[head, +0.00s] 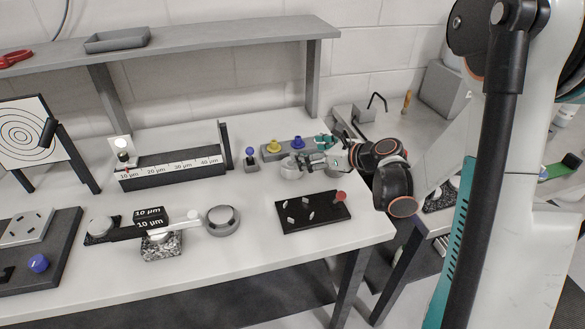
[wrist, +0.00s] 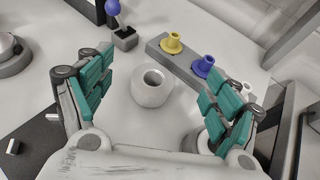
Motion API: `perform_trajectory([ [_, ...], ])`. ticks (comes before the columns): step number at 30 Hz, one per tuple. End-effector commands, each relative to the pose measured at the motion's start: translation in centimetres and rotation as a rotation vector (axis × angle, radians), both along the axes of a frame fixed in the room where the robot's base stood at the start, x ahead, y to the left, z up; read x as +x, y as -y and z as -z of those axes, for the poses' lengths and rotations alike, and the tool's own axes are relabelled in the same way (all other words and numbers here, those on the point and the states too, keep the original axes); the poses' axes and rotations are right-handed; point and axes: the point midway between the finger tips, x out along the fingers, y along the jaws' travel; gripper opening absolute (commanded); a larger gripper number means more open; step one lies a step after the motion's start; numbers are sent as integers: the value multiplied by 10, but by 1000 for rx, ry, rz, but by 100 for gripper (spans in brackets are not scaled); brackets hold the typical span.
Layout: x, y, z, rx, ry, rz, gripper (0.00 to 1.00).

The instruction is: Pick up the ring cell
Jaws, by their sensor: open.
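What looks like the ring cell (wrist: 148,96) is a short white cylinder with a round hole in its top. It stands upright on the pale bench, between my fingers in the wrist view. It also shows in the head view (head: 289,168), small and beside my fingertips. My gripper (wrist: 160,90) is open, with one teal-padded finger on each side of the ring and a visible gap to it. My gripper also shows in the head view (head: 318,153) at the right end of the bench. The height of the fingertips against the ring is hard to tell.
A grey block with a yellow flanged piece (wrist: 173,42) and a blue one (wrist: 203,66) stands just behind the ring. A blue-knobbed piece (head: 250,153) stands to its left. Another pale round piece is partly hidden by my right finger. A black plate (head: 312,212) lies in front.

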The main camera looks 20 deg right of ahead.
Motion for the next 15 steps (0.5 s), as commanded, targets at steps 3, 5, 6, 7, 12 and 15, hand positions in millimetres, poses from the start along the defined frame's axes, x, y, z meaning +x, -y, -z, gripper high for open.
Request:
perform_trajectory([
  [3,0,0,29,2,0,1,83],
  [5,1,0,41,2,1,2,83],
  [6,1,0,48,3,0,2,83],
  [7,1,0,52,3,0,2,83],
  [12,7,-5,63,4,1,0,83],
  [15,10,-7,63,5,0,1,83],
])
